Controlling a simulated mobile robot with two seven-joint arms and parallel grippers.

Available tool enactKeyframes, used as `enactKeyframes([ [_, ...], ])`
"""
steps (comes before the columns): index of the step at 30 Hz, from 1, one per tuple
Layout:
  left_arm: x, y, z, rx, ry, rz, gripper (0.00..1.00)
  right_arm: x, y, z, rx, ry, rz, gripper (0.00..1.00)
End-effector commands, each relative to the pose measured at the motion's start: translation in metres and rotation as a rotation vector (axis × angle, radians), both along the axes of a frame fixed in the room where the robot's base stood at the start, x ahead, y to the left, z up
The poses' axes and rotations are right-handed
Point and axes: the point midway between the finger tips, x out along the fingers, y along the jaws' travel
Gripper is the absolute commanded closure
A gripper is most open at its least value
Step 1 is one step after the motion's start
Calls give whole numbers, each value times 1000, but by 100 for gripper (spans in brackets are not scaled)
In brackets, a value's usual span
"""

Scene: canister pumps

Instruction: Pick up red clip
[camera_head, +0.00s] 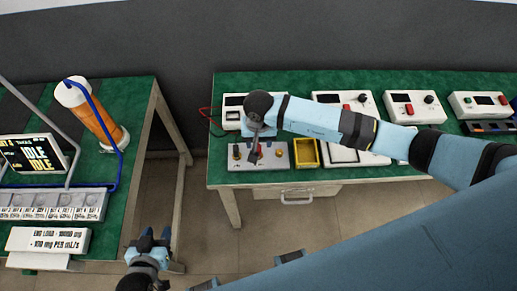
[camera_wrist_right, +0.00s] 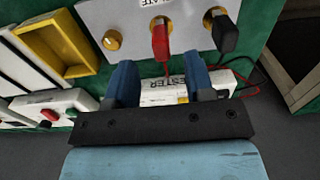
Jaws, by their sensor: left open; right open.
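The red clip (camera_wrist_right: 160,40) stands on a white plate with posts (camera_wrist_right: 188,12), between a black clip (camera_wrist_right: 226,33) and a bare brass post (camera_wrist_right: 112,40). My right gripper (camera_wrist_right: 160,76) is open, its blue fingers pointing toward the red clip. The clip lies ahead of the gap between the fingertips, not held. In the head view my right gripper (camera_head: 260,133) is above the plate (camera_head: 246,163) and partly hides the clip. My left gripper (camera_head: 153,240) is open and empty, low in the gap between the tables.
A yellow tray (camera_head: 305,154) sits right of the plate. A white tester (camera_wrist_right: 165,93) with red and black leads lies behind the plate. Several white boxes with red buttons (camera_head: 345,104) line the right table. The left table holds an orange canister (camera_head: 97,118) and a display (camera_head: 38,154).

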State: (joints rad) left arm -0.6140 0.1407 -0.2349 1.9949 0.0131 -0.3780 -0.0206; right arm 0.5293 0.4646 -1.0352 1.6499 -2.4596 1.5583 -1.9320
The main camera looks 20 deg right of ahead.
Motion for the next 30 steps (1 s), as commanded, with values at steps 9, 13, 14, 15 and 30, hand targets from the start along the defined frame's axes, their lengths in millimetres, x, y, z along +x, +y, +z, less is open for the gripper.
enactKeyframes([
  [9, -1, 0, 9, 1, 4, 0, 57, -2, 2, -28, 2, 6, -3, 51],
  [13, 0, 0, 13, 1, 2, 1, 57, -1, 2, -49, 2, 5, -3, 51],
  [14, 0, 0, 14, 1, 2, 1, 57, -1, 2, -53, 2, 4, -3, 51],
  [15, 0, 1, 14, 1, 1, 2, 57, 0, 2, -57, 2, 3, -2, 51],
  [30, 0, 1, 14, 1, 0, 4, 57, 0, 2, -62, 2, 0, -1, 97],
])
